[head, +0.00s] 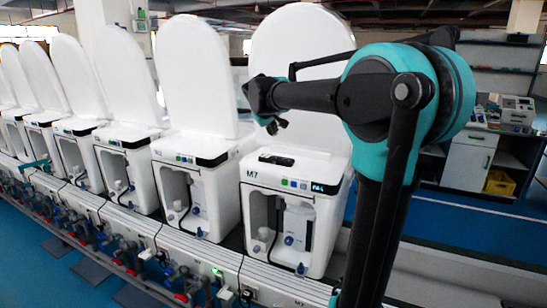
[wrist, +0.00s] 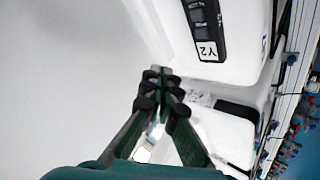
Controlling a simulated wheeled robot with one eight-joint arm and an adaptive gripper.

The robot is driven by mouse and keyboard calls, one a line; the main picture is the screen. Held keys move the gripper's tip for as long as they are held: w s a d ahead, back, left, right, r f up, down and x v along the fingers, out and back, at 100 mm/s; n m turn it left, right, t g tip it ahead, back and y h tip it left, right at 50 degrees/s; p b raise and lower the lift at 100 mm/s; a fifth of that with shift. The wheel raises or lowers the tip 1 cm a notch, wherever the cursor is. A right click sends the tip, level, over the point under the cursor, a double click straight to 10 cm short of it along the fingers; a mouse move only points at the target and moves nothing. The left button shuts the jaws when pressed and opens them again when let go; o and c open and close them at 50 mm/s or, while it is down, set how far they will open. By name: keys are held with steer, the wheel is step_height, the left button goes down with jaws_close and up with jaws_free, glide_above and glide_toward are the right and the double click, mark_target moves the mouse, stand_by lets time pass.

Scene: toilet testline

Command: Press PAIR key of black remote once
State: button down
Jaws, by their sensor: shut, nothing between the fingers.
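A black remote (head: 277,160) lies on the white top of the toilet unit marked M7 (head: 252,173). In the wrist view, a black remote (wrist: 204,25) with grey keys and a white Y2 label shows at the top, cut off by the frame edge. Its key markings are too small to read, so I cannot tell which key is PAIR. My gripper (wrist: 159,73) is shut and empty. Its fingertips appear left of and below the remote in the wrist view, apart from it. In the head view the gripper end is small and dark above the unit.
The raised white lid (head: 290,75) stands upright behind the remote. A row of similar toilet units (head: 195,150) extends to the left. Small buttons and a display (head: 318,188) sit on the unit's front edge. A rail with hoses and fittings (head: 120,225) runs along the front.

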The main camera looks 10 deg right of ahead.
mark_target(273, 156)
steer(key=shift+f, duration=3.2)
steer(key=shift+f, duration=0.15)
steer(key=shift+f, duration=0.3)
steer(key=shift+f, duration=0.4)
steer(key=shift+r, duration=0.85)
steer(key=shift+r, duration=0.15)
steer(key=shift+r, duration=2.35)
steer(key=shift+s, duration=0.1)
